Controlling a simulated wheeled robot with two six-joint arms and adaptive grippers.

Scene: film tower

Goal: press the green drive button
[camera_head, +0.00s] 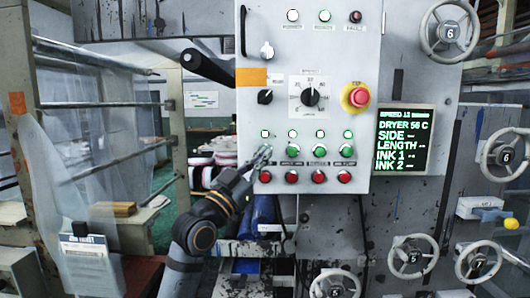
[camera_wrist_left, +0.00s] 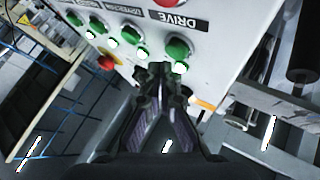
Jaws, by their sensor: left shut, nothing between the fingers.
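The green drive button (camera_wrist_left: 177,48) is the green button nearest the DRIVE label (camera_wrist_left: 172,21) in the wrist view. A small white lamp (camera_wrist_left: 180,67) sits beside it. In the head view, my left gripper's tips cover the left end of the green row, so that button is hidden there. My left gripper (camera_head: 263,155) is shut and empty, at the panel's lower left. In the wrist view its fingertips (camera_wrist_left: 158,72) lie just below and left of the drive button, close to the panel. I cannot tell whether they touch it. My right gripper is in neither view.
The grey control panel (camera_head: 375,30) carries more green buttons (camera_head: 320,151), red buttons (camera_head: 318,176) below them, a dial (camera_head: 311,93) and a red emergency knob (camera_head: 356,96). A screen (camera_head: 403,141) and handwheels (camera_head: 411,257) are to the right. A black crank handle (camera_head: 207,67) juts out at upper left.

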